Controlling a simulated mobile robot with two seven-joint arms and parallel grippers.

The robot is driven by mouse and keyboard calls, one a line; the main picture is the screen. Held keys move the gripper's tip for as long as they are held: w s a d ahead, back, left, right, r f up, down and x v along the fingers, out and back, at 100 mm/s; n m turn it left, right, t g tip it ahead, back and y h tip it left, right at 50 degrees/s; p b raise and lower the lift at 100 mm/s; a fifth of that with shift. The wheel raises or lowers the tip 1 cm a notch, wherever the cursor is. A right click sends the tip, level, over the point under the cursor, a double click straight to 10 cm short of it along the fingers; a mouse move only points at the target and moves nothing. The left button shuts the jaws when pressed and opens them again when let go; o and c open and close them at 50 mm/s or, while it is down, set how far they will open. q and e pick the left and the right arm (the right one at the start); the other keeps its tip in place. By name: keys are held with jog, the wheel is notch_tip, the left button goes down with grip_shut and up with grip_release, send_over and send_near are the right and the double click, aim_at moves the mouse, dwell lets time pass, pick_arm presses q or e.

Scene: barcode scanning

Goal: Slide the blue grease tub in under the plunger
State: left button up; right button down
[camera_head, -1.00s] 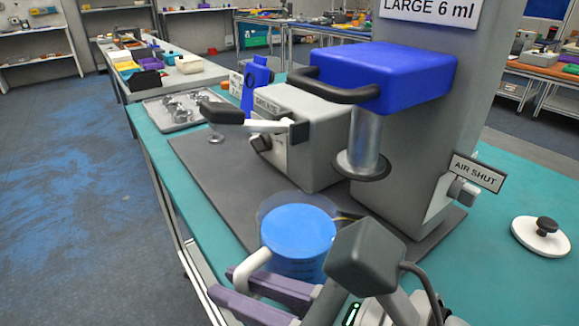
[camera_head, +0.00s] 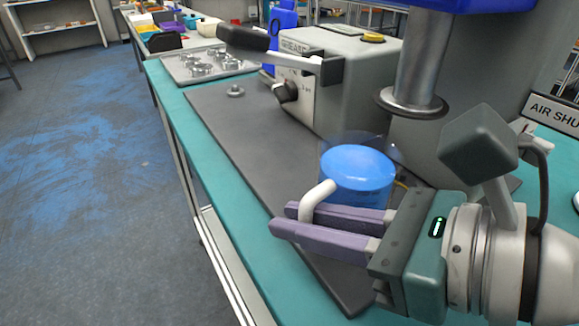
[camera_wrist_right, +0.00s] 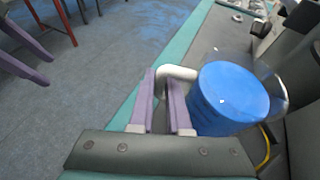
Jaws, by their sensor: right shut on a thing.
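The blue grease tub (camera_head: 358,172) stands upright on the dark grey base mat, with a white handle (camera_head: 314,204) on its near left side. In the right wrist view the tub (camera_wrist_right: 228,98) sits just right of the fingers. My right gripper (camera_head: 290,218) is shut on that handle, with its purple fingers on either side. The plunger (camera_head: 422,70) is a metal cylinder ending in a dark-rimmed disc, above and behind the tub. The tub appears in front of the disc, not squarely below it. My left gripper (camera_wrist_right: 48,70) shows at the wrist view's upper left, fingers apart and empty.
A clear curved wall (camera_head: 385,148) stands around the tub's far side. The grey machine box (camera_head: 345,85) with a black-handled lever (camera_head: 245,38) is behind. A tray of metal parts (camera_head: 205,65) lies farther back. The mat (camera_head: 235,130) left of the tub is mostly bare.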

aim_at(380, 208)
jog(key=shift+w+d+f+b, duration=0.1)
jog(key=shift+w+d+b, duration=0.3)
jog(key=shift+d, duration=0.2)
jog(key=shift+w+d+f+b, duration=0.1)
jog(key=shift+w+d+b, duration=0.15)
jog(key=shift+w+d, duration=0.3)
pick_arm(q)
jog(key=shift+a+f+b, duration=0.1)
jog(key=shift+f+b, duration=0.25)
jog(key=shift+f, duration=1.05)
pick_arm(e)
jog(key=shift+w+d+f, duration=0.1)
jog(key=shift+w+d, duration=0.25)
jog(key=shift+d, duration=0.2)
jog(key=shift+w+d+f, duration=0.1)
jog(key=shift+w+d, duration=0.25)
jog(key=shift+d, duration=0.2)
pick_arm(q)
jog(key=shift+r+p, duration=0.35)
jog(key=shift+r, duration=0.05)
jog(key=shift+r+p, duration=0.3)
pick_arm(e)
jog(key=shift+f, duration=0.1)
pick_arm(q)
jog(key=shift+r+p, duration=0.3)
jog(key=shift+p, duration=0.05)
pick_arm(e)
jog(key=shift+w+d, duration=0.1)
